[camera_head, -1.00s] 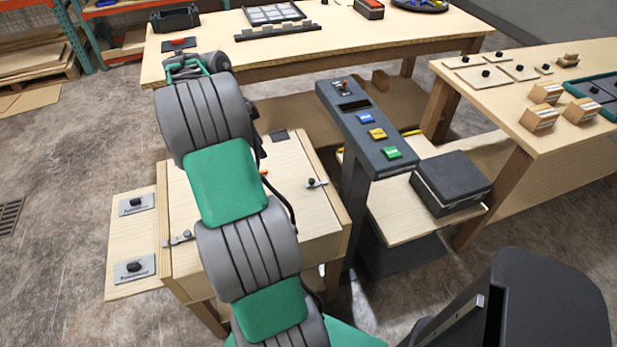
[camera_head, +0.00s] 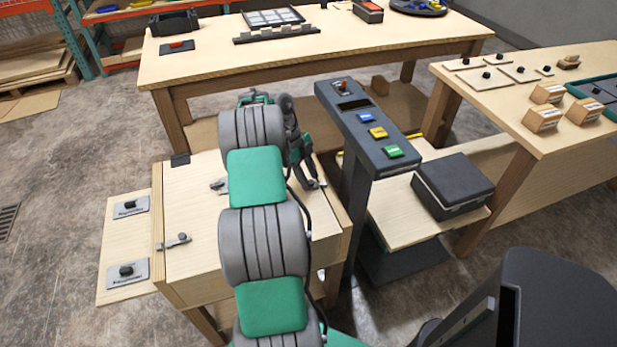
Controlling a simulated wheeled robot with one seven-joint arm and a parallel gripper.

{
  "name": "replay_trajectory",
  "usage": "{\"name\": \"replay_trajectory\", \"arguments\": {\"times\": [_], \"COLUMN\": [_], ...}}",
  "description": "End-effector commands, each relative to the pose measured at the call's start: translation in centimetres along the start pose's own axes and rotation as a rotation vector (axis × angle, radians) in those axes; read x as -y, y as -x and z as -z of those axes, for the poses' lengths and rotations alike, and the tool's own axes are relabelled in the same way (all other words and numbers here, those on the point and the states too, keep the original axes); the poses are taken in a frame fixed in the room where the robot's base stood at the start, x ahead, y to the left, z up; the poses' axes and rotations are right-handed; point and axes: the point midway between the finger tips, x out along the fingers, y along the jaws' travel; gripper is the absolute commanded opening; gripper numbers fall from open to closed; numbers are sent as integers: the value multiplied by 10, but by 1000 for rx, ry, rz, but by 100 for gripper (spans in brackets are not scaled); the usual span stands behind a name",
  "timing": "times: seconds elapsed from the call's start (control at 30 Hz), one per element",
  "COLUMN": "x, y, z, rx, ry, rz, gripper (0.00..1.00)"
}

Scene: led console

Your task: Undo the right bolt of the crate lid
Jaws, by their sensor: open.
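The wooden crate (camera_head: 195,215) stands at the lower left with its pale lid (camera_head: 195,258) facing up. The right bolt (camera_head: 321,184), a small metal piece with a dark knob in the earlier view, sits near the lid's right edge and is now mostly hidden by my gripper. The left bolt (camera_head: 174,242) lies across the lid's left edge. My gripper (camera_head: 312,182) points down at the right bolt, its fingers close around or beside the knob; I cannot tell whether they touch it. It is open.
The dark console (camera_head: 365,130) with blue, yellow and green buttons stands close to the right of my gripper. A side panel (camera_head: 110,245) with two knobbed plates adjoins the crate's left. A workbench (camera_head: 220,65) stands behind. Another small metal piece (camera_head: 218,185) shows beside my arm.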

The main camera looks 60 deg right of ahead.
Motion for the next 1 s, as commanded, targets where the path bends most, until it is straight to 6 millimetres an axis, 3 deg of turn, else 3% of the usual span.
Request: {"name": "replay_trajectory", "arguments": {"times": [0.07, 0.57, 1.0], "x": [0, 0, 0], "y": [0, 1, 1], "z": [0, 0, -1], "rx": [0, 0, 0], "ry": [1, 2, 3], "rz": [0, 0, 1], "gripper": [41, 0, 0]}}
